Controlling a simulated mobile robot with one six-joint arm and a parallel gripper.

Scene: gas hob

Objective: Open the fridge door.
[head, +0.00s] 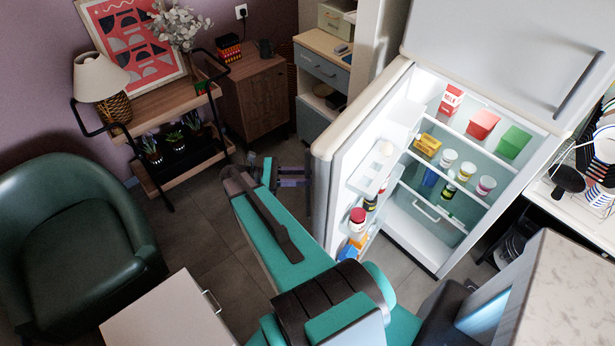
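The fridge door (330,150) stands wide open, swung out to the left of the fridge body (445,265). Its inner side faces right, with bottles and jars on its shelves. A dark handle (308,190) shows at the left edge on the door's outer side. My gripper (297,177) is just left of this edge, with its two fingers pointing right at the handle. The fingertips overlap the handle in this view. I cannot tell whether they grip it or only lie beside it. The shelves hold a milk carton (451,99), a red tub (482,124) and a green tub (513,142).
A green armchair (75,230) stands at the left, with a plant shelf (160,100) behind it. A white cabinet (165,312) is at the lower left. A pale countertop (565,290) is at the lower right. Bare floor (205,215) lies left of my arm.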

